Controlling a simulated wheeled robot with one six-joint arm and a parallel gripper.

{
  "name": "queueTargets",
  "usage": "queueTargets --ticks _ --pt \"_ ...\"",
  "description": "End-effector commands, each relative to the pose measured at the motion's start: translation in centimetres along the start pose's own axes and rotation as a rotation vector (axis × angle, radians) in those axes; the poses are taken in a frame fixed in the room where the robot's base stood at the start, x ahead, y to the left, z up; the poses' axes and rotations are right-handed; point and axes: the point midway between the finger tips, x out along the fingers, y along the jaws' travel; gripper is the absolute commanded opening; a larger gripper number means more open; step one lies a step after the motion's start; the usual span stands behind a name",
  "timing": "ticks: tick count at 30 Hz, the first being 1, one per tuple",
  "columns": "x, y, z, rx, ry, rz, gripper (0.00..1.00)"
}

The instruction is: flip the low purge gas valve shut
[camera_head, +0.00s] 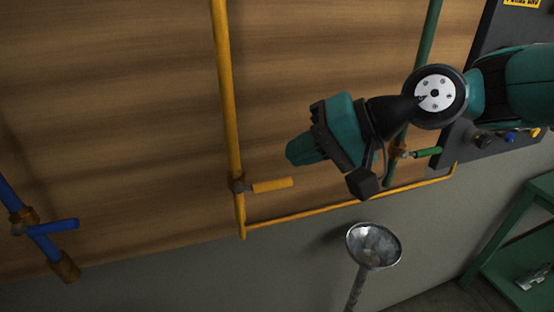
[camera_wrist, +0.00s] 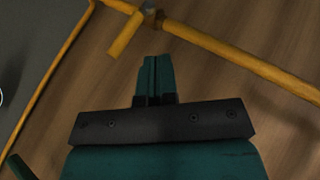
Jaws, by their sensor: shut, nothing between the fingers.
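A yellow valve lever (camera_head: 272,185) sits low on a vertical yellow pipe (camera_head: 227,90), just above the pipe's bend. The lever points right, crosswise to the pipe, from a brass-coloured valve body (camera_head: 238,184). In the wrist view the yellow lever (camera_wrist: 126,36) shows beyond the fingertips, up and to the left, also crosswise to its pipe (camera_wrist: 240,58). My gripper (camera_head: 291,153) is shut and empty, its teal fingers together, pointing left and slightly down. In the head view its tips appear above the lever's free end. The wrist view shows the fingertips (camera_wrist: 156,60) apart from the lever.
A blue valve lever (camera_head: 54,227) is at the far left. A green valve lever (camera_head: 428,152) is right of my gripper. A metal funnel-like bowl on a stem (camera_head: 374,246) stands below. A dark panel and a green rack (camera_head: 510,225) are at the right. Wood wall lies behind.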

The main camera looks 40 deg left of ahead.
Motion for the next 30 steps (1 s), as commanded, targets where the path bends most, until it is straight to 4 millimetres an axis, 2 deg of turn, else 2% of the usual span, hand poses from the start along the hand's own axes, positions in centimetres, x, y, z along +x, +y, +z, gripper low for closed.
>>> queueTargets --ticks 1,6,12,30 --pt "-1.0 0.7 0.0 0.001 0.006 0.0 0.0" --pt "-4.4 0.8 0.0 0.001 0.004 0.0 0.0" --pt "-6.5 0.8 0.1 0.001 0.001 -0.001 0.0" --pt "-7.1 0.8 0.1 0.0 0.001 0.002 0.0"
